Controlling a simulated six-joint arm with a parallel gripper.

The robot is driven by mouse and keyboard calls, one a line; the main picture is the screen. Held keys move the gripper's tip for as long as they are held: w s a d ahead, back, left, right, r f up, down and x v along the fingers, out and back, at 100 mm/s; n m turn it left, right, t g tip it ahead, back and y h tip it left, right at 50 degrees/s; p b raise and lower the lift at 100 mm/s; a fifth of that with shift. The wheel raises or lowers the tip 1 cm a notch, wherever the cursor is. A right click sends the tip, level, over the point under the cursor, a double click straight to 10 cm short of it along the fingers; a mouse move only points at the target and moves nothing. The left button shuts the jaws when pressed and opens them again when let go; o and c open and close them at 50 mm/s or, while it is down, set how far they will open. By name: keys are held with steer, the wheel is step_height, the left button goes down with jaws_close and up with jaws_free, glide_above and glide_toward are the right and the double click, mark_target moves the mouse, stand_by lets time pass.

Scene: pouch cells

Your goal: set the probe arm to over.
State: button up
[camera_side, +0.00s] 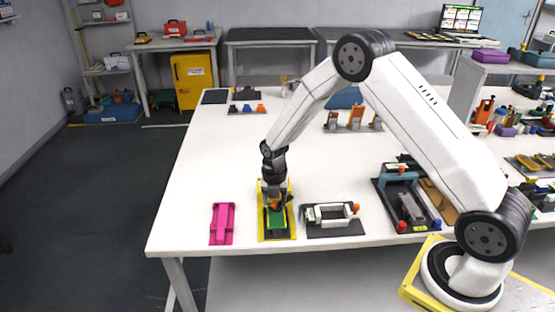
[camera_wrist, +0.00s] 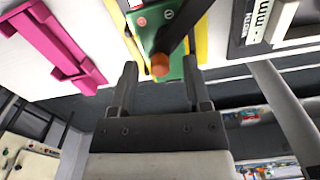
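A yellow fixture (camera_side: 262,231) stands near the front edge of the white table and holds a green board (camera_side: 277,220). In the wrist view the green board (camera_wrist: 148,18) has printed marks. A dark probe arm (camera_wrist: 176,35) with an orange tip (camera_wrist: 160,64) slants across the board in that view. My gripper (camera_side: 275,200) is down at the fixture and hides part of it in the side view. In the wrist view my gripper (camera_wrist: 160,82) is open, its fingers on either side of the orange tip, with gaps visible. I cannot tell whether the arm touches the board.
A magenta holder (camera_side: 222,224) lies to the left of the fixture. A grey-and-white clamp fixture (camera_side: 333,219) stands close on the right, and a dark station with a blue bridge (camera_side: 400,177) is farther right. The table's middle (camera_side: 215,150) is clear.

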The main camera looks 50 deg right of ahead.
mark_target(275, 202)
stand_by(0.3)
steer(key=shift+r, duration=3.9)
steer(key=s+a+r+m+t, duration=0.1)
steer(key=s+a+r+m, duration=0.1)
steer(key=s+m, duration=0.7)
steer(key=s+a+r+m+t, duration=0.1)
steer(key=s+r+m, duration=0.3)
steer(key=s+m, duration=0.6)
steer(key=shift+a+r+m+t, duration=0.25)
steer(key=shift+a+m, duration=0.6)
steer(key=shift+m, duration=2.45)
steer(key=shift+f, duration=0.1)
